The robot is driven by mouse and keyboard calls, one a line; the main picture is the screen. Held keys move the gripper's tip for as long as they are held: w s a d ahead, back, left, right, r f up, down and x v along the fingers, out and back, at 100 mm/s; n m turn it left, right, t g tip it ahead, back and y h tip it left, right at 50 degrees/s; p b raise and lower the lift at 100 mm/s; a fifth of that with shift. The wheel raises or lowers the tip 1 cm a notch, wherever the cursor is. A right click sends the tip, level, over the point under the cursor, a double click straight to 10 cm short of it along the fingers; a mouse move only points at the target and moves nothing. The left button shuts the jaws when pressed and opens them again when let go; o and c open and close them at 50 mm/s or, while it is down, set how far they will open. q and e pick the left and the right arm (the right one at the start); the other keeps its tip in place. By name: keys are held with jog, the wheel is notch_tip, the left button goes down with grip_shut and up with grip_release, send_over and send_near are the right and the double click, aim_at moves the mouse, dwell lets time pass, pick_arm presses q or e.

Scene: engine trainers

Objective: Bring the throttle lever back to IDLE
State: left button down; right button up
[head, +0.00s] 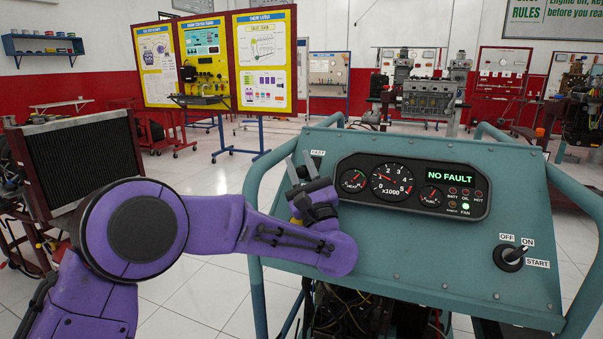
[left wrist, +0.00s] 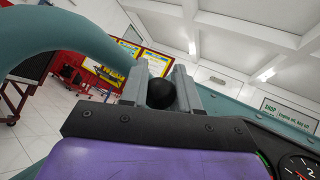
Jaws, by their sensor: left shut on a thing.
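The throttle lever shows in the left wrist view as a round black knob (left wrist: 160,92) between the two grey fingers of my left gripper (left wrist: 161,88). In the head view my left gripper (head: 302,168) is at the upper left of the teal control panel (head: 395,258), by the FAST label (head: 318,153). The gripper is shut on the lever's knob. My purple forearm and wrist hide the lever's slot, its lower part and any IDLE label. My right gripper is in neither view.
The gauge cluster (head: 414,187) reads NO FAULT, with a green FAN light. A key switch (head: 510,257) is at the panel's lower right. Teal tube rails (head: 256,215) flank the panel. A radiator (head: 82,172) stands at left. Yellow display boards (head: 158,62) stand behind.

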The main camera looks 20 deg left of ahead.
pick_arm(q)
jog(key=c, duration=1.2)
grip_release()
jog(key=shift+c, duration=0.2)
jog(key=o, duration=0.4)
jog(key=shift+s+a, duration=0.1)
jog(key=shift+s, duration=0.05)
jog(key=shift+d+f, duration=0.2)
jog(key=s+d+b, duration=0.1)
jog(key=s+d, duration=0.7)
jog(key=s, duration=0.1)
jog(key=shift+s+d+f+b, duration=0.15)
jog(key=shift+s+d+b, duration=0.1)
jog(key=shift+b, duration=0.1)
